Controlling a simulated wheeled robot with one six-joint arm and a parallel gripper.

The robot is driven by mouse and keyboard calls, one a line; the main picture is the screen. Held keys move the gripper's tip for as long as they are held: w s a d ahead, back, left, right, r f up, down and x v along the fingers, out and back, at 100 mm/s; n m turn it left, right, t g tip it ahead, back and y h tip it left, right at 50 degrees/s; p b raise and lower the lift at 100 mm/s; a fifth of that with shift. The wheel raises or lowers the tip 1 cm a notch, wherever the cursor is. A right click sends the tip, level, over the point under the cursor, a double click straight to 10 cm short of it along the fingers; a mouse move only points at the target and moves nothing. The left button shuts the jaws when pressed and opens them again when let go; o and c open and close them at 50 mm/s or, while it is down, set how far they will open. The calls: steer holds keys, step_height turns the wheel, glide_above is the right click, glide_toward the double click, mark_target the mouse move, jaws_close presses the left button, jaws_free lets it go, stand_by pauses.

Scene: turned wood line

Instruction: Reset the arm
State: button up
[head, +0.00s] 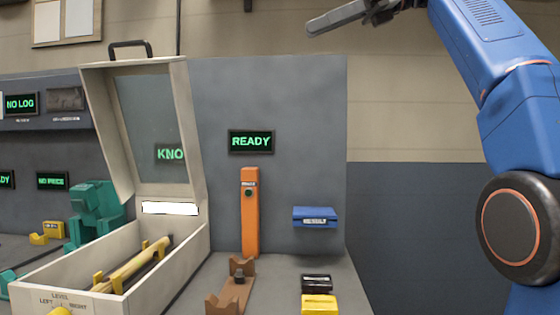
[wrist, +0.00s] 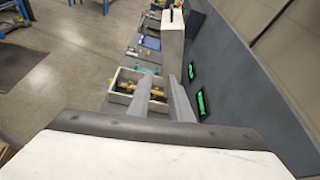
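My blue arm (head: 515,110) rises at the right of the head view and bends over to the left at the top. My gripper (head: 315,27) is high above the bench, in front of the wall and clear of everything. In the wrist view my gripper (wrist: 159,80) shows two grey fingers with a gap between them. Nothing is held in that gap; the open box shows beyond it, well below.
An open-lidded box (head: 190,245) holds a yellow-ended rod (head: 135,262). An orange post (head: 249,215) stands under a READY display (head: 251,141). A brown cradle (head: 236,290), blue block (head: 315,217), and black (head: 316,283) and yellow (head: 319,305) blocks are right of the box.

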steer(key=s+d+f+n+t+h, duration=0.1)
steer(key=d+f+n+h, duration=0.15)
steer(key=f, duration=0.85)
steer(key=s+d+f+n+t+h, duration=0.15)
steer(key=d+f, duration=0.25)
steer(key=f, duration=0.7)
steer(key=d+f+n+t+h, duration=0.2)
steer(key=d+f+h, duration=0.1)
steer(key=f, duration=0.8)
steer(key=s+d+f+n+h, duration=0.2)
steer(key=s+f, duration=0.4)
steer(key=f, duration=0.7)
steer(key=s+d+f+n+g+h, duration=0.1)
steer(key=s+d+f+n, duration=0.4)
steer(key=f, duration=0.8)
steer(key=s+d+f+n+h, duration=0.3)
steer(key=s+f, duration=0.4)
steer(key=f, duration=0.6)
steer(key=shift+s+d+n, duration=0.3)
steer(key=shift+d+n, duration=0.45)
steer(key=shift+n, duration=0.05)
